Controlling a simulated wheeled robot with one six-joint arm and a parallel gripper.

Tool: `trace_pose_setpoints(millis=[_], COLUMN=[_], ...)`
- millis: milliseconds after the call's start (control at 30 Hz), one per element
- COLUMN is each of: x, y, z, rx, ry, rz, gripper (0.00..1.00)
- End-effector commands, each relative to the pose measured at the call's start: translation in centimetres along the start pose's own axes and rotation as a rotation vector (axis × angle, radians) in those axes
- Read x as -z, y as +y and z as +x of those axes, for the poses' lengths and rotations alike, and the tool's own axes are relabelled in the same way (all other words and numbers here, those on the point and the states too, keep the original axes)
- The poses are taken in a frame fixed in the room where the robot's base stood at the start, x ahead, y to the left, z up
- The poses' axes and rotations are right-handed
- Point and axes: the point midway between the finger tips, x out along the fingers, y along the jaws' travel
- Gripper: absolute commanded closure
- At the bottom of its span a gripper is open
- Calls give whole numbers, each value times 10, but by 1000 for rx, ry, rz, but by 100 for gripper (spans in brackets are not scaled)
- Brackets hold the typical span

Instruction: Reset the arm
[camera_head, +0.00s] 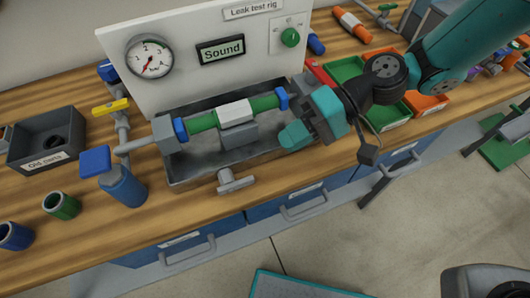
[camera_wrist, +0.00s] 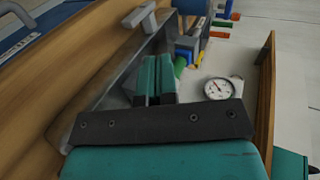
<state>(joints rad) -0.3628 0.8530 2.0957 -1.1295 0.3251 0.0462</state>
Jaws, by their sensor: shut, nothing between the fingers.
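My gripper (camera_head: 296,136) is at the right end of the leak test rig, in front of its white panel. Its teal fingers are shut with nothing between them; they also show in the wrist view (camera_wrist: 155,78). The arm reaches in from the upper right.
The panel carries a gauge (camera_head: 149,57), a display reading "Sound" (camera_head: 221,50) and a green knob (camera_head: 290,37). Green (camera_head: 343,70) and orange (camera_head: 428,104) bins stand right.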

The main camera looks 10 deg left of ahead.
Motion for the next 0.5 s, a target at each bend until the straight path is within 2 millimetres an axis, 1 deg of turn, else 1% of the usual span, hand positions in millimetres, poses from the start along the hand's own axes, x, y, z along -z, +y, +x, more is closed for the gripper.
trace_pose_setpoints(millis=[33,100,200,500], x=[1,1,1,0], y=[2,2,2,-2], z=[-7,-14,-19,-23], rx=[0,0,0,-12], ry=[3,2,0,-1], rz=[0,-1,-2,-8], gripper=[100,100,100,100])
